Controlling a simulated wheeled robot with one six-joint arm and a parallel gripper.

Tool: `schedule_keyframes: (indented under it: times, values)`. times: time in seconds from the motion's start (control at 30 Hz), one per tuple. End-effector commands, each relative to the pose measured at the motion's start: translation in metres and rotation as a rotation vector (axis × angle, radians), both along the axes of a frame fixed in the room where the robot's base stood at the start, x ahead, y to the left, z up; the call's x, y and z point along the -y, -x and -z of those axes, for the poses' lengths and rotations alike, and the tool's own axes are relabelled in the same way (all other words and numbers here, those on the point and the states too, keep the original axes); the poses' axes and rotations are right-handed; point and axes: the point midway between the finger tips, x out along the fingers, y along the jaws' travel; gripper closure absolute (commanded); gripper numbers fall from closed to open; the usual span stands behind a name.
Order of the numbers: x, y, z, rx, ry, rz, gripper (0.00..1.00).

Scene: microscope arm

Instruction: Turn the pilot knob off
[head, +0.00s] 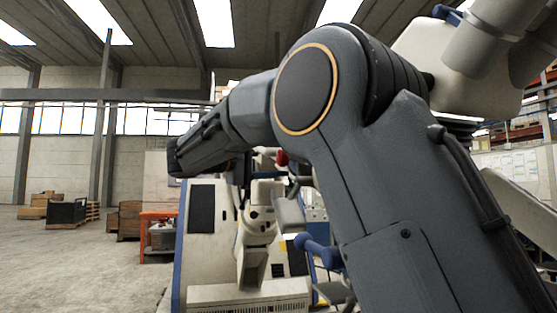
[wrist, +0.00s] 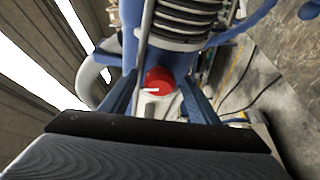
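The red pilot knob (wrist: 162,76) is near the middle of the wrist view. A short white mark on it lies roughly horizontal, at its lower left edge. A small red part that looks like the same knob (head: 282,157) shows in the head view beside my arm. My gripper (wrist: 164,88) shows in the wrist view with its two dark blue fingers apart, one on each side of the knob. I cannot tell whether the fingers touch it. In the head view my gripper is not clearly visible; my arm covers much of the scene.
The white and blue microscope machine (head: 208,240) stands ahead. Ribbed black bellows (wrist: 185,22) and a white curved tube (wrist: 90,80) are close to the knob. An orange table (head: 158,216) and crates (head: 66,213) stand left, with open floor before them.

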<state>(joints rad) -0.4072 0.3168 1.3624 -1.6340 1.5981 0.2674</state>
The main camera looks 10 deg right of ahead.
Motion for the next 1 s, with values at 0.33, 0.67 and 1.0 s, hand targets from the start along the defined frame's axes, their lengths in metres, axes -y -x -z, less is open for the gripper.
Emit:
schedule_keyframes:
  times: [0.33,0.67,1.0]
  values:
    - [-0.018,0.006,0.001,0.001,0.000,-0.003,0.45]
    - [-0.064,0.026,0.005,0.000,-0.001,-0.002,0.45]
    - [-0.073,0.030,0.005,0.000,0.000,0.000,0.45]
